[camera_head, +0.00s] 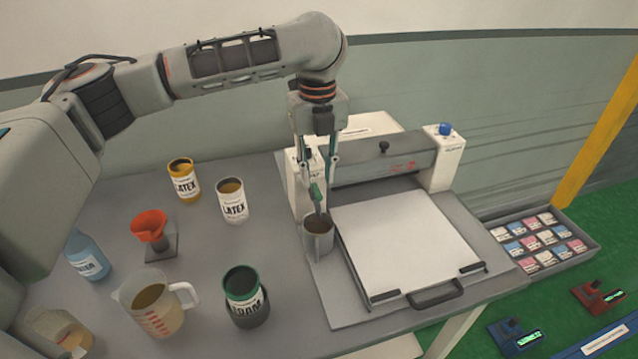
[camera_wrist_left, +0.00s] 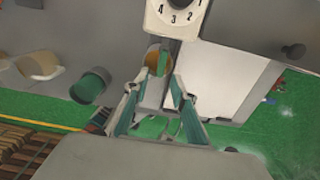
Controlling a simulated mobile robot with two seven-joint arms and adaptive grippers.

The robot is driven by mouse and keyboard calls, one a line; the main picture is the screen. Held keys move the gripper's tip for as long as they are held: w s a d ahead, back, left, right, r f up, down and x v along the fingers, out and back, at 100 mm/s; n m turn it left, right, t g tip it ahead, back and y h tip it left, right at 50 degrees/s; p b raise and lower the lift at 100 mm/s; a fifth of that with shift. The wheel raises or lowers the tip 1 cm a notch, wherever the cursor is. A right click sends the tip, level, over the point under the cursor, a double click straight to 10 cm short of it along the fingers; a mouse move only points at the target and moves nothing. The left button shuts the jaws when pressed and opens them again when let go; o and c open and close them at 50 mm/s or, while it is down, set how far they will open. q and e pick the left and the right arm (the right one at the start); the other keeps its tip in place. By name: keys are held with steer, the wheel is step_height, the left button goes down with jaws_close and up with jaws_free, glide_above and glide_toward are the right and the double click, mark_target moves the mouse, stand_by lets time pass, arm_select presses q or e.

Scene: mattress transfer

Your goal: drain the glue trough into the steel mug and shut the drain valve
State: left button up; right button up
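The steel mug (camera_head: 318,244) stands at the left side of the glue machine, below the left gripper; brownish contents show inside it. My left gripper (camera_head: 319,200) points down from above, its fingertips close over the mug's mouth beside the machine's left end block. A small green part (camera_head: 316,193) shows between or beside the fingers; I cannot tell whether it is the valve handle or whether it is gripped. In the left wrist view, the fingers (camera_wrist_left: 162,88) reach toward the mug's mouth (camera_wrist_left: 155,59). The trough and drain are mostly hidden. My right gripper is out of view.
The machine's white plate (camera_head: 410,240) fills the table's right part. Latex cans (camera_head: 233,205) (camera_head: 184,185), a red funnel (camera_head: 149,226), a measuring jug (camera_head: 155,312), a green-rimmed can (camera_head: 244,297) and a blue bottle (camera_head: 88,262) stand left. A sample tray (camera_head: 487,224) lies beyond the right edge.

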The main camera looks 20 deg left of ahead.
mark_target(318, 192)
arm_select(q)
steer(key=shift+w+f, duration=0.1)
steer(key=shift+f, duration=2)
jaws_close()
